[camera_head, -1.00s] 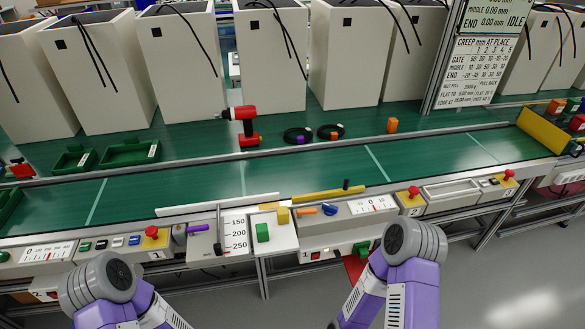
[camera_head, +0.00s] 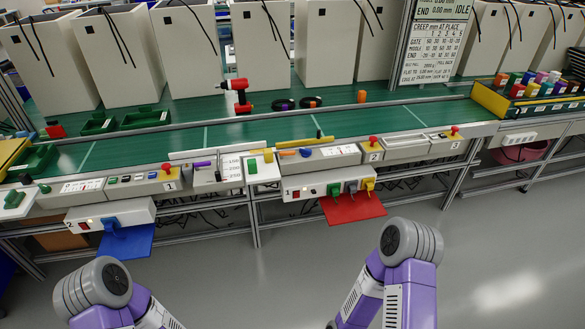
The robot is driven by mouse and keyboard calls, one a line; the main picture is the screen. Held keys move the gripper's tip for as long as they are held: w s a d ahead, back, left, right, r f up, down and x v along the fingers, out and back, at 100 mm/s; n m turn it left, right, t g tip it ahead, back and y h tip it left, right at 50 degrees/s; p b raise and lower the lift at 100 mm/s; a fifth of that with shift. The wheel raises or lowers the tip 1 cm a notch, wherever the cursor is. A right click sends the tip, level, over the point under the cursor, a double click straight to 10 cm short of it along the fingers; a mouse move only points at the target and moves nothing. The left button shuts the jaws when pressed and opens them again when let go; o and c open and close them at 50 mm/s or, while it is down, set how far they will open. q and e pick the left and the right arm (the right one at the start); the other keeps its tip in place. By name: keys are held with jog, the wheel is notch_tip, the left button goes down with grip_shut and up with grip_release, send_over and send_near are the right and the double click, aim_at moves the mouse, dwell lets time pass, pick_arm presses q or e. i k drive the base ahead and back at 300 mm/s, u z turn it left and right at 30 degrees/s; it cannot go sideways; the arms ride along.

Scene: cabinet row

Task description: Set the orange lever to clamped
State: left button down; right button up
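The small orange lever (camera_head: 287,153) lies roughly level on the front panel of the conveyor bench, just left of a blue knob (camera_head: 305,152). It is too small here to tell whether it is clamped. Only grey joints and purple links of my two arms show at the bottom of the picture, well short of the bench. Neither gripper shows.
A purple lever (camera_head: 202,164) and a green block (camera_head: 252,166) sit left of the orange lever. Below hang a red flap (camera_head: 352,208) and a blue flap (camera_head: 126,243). A crate (camera_head: 530,108) of coloured items stands far right. Grey floor before the bench is clear.

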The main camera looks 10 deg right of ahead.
aim_at(283, 152)
jog(key=u, duration=0.75)
jog(key=i, duration=1.2)
jog(key=z, duration=0.25)
